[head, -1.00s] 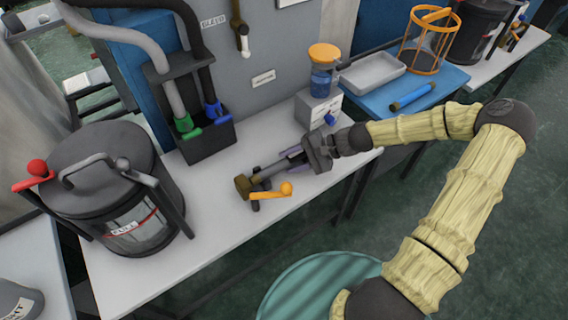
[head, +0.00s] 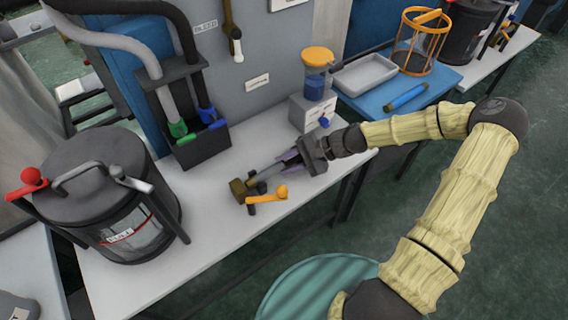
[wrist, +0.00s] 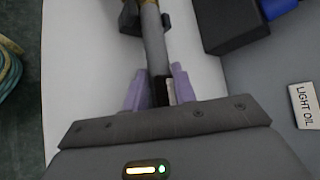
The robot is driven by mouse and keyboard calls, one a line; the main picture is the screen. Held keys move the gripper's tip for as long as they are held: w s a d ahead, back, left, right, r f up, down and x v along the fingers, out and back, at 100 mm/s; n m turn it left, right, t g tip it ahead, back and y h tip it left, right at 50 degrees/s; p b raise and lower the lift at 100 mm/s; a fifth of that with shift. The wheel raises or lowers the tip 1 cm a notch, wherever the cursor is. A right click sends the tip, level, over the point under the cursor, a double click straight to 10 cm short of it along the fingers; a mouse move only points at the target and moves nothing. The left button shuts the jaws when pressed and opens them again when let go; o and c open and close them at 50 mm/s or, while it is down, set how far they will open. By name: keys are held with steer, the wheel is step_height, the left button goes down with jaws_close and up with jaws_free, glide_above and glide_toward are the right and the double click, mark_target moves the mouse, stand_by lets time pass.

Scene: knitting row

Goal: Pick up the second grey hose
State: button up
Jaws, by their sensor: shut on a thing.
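A short grey hose (head: 266,174) with a brass end (head: 239,190) lies low over the white bench, beside an orange-handled lever (head: 267,195) on a black base. My gripper (head: 283,162) is at the hose's right end, with its purple fingers shut on it. In the wrist view, the hose (wrist: 155,50) runs up and away from between my purple fingers (wrist: 161,88). A black and white piece shows between them. I cannot tell whether the hose is clear of its support. Another grey hose (head: 128,43) hangs into a black holder, ending in a green fitting.
The black holder (head: 204,146) also takes a black hose with a blue fitting. A black drum (head: 95,180) stands at the bench's left. A blue-liquid jar (head: 318,77) on a grey block stands behind my gripper.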

mark_target(287, 163)
step_height(287, 163, up, 10)
steer(key=shift+f+p, duration=0.1)
steer(key=shift+p, duration=0.9)
